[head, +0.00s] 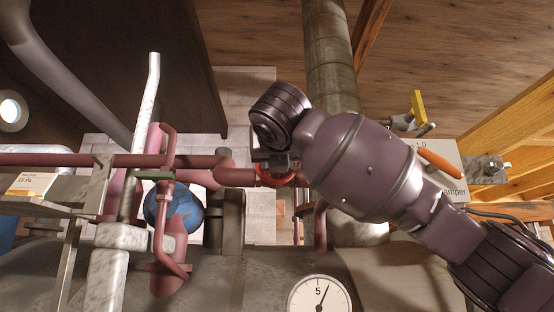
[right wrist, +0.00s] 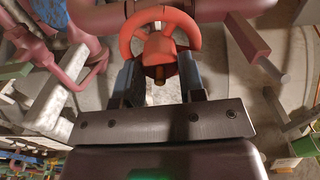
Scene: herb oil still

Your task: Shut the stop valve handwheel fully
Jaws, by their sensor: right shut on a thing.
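The red-orange stop valve handwheel (right wrist: 128,33) fills the top middle of the right wrist view. Its rim, spokes and central hub show, with a brass-coloured tip at the hub's lower end. My right gripper (right wrist: 158,72) is shut on the handwheel, one finger on each side of the hub. In the head view only part of the handwheel (head: 291,181) shows, below the dark jaws of my right gripper (head: 273,167); my arm and the jaws hide the rest. My left gripper is in neither view.
A dusky red pipe (head: 110,160) runs across to the valve from the left. A dial gauge (head: 320,296) is at the bottom. A blue sphere (head: 185,211) sits among pipes at left. An orange lever (head: 438,161) and a labelled damper plate are at right.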

